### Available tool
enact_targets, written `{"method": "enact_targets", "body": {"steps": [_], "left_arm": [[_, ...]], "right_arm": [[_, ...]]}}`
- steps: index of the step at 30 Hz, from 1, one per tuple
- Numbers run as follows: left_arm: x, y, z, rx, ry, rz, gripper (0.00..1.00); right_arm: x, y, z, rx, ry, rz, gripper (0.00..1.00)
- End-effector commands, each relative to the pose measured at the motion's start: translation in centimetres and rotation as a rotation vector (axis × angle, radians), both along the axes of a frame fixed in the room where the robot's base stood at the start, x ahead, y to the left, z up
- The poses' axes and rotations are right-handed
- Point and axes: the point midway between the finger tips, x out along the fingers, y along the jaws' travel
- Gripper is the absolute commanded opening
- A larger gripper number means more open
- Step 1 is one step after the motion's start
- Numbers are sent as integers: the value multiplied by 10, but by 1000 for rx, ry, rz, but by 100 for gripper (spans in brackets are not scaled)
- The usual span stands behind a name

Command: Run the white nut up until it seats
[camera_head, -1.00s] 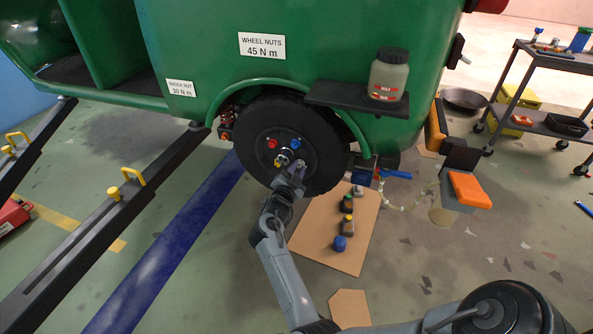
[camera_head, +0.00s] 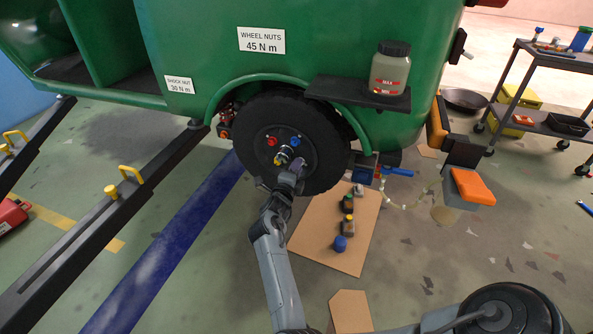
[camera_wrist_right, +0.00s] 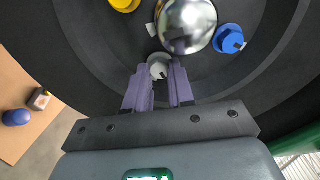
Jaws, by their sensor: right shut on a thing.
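The white nut (camera_wrist_right: 158,68) shows in the right wrist view, just below the shiny hub cap (camera_wrist_right: 186,25) on the black wheel. My right gripper (camera_wrist_right: 160,74) is shut on it, with one purple-grey finger on each side. How far the nut stands from the wheel face is hidden. In the head view my right gripper (camera_head: 294,168) is at the lower right of the wheel hub (camera_head: 284,152) and covers the white nut. A red nut (camera_head: 272,142), a blue nut (camera_head: 295,141) and a yellow nut (camera_head: 279,160) sit around the hub. My left gripper is not in view.
The black wheel (camera_head: 255,121) is under the arch of the green rickshaw body (camera_head: 340,25). A cardboard sheet (camera_head: 345,262) with several small parts lies on the floor below right. A dark shelf (camera_head: 345,95) with a bottle (camera_head: 390,68) juts out above right.

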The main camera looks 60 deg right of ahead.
Motion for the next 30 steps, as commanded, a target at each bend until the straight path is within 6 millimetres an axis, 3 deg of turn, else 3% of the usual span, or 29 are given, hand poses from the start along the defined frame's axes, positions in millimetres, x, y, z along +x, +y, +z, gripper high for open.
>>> {"method": "enact_targets", "body": {"steps": [12,29,30], "left_arm": [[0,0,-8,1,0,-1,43],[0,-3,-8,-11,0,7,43],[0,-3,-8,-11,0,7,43]], "right_arm": [[-1,0,-1,48,-201,-1,0],[-1,0,0,55,-232,-1,0],[-1,0,0,55,-232,-1,26]]}}
